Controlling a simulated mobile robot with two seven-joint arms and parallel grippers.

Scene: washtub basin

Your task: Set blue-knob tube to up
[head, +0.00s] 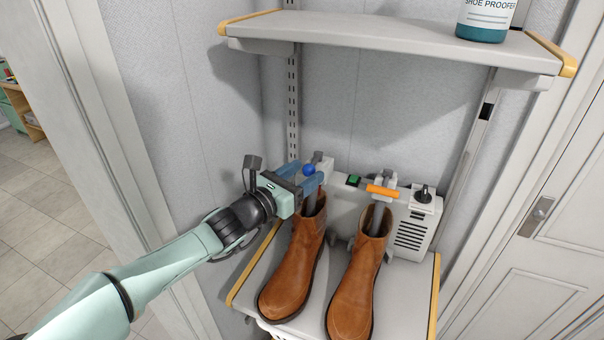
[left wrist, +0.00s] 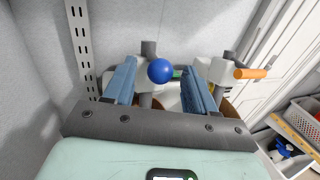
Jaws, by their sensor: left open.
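The blue knob (head: 309,169) is a small ball on the left tube mount of a grey boot dryer. Its tube (head: 311,204) points down into the left brown boot (head: 294,262). My left gripper (head: 303,176) is open, with its two blue fingers on either side of the knob. In the left wrist view the knob (left wrist: 160,71) shows between the fingers (left wrist: 159,84), with a visible gap on each side. My right gripper is not in view.
An orange handle (head: 382,191) belongs to the other tube, which goes down into the right boot (head: 358,282). The dryer box (head: 412,232) has a black dial (head: 424,194) and a green switch (head: 353,181). An upper shelf (head: 390,40) with a bottle (head: 485,20) hangs above.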

